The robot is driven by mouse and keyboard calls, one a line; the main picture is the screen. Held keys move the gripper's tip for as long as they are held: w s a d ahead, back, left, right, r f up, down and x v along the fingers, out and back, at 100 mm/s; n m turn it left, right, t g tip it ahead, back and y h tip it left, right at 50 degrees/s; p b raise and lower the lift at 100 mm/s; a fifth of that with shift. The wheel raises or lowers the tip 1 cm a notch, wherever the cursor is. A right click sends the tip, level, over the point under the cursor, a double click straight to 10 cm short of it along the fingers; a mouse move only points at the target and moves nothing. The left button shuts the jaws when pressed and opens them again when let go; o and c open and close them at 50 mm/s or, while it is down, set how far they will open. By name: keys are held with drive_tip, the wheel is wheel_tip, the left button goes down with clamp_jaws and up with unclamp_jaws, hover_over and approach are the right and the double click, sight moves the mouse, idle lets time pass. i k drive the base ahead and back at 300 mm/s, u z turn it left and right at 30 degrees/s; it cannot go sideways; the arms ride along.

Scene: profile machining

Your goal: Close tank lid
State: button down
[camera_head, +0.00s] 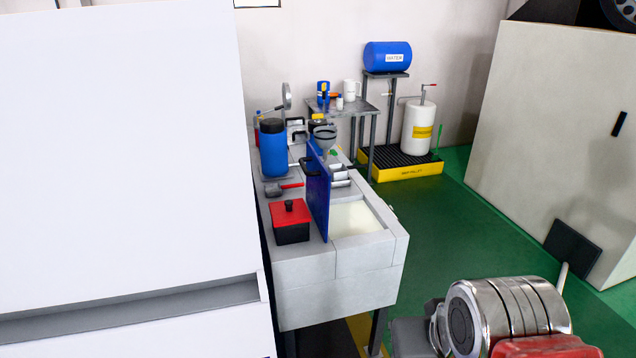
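The tank (372,248) is a light grey box-shaped basin on dark legs, near the middle of the view. Its opening shows a pale, cream-coloured inside (354,218). The lid (318,195) is a thin blue panel standing upright along the left edge of the opening, so the tank is open. A dark handle (308,164) sticks out from the lid's left face. Chrome and red parts of my arm show at the bottom right, apart from the tank and lid. My gripper's fingers are not visible.
Left of the lid are a red-topped black box (291,222), a red-handled tool (283,188) and a blue canister (273,150). A large white cabinet (120,150) fills the left. Green floor (455,225) is open right of the tank, before a beige machine (555,130).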

sight(318, 178)
drive_tip(key=k, duration=0.55)
drive_tip(key=u, duration=1.05)
drive_tip(key=i, duration=1.5)
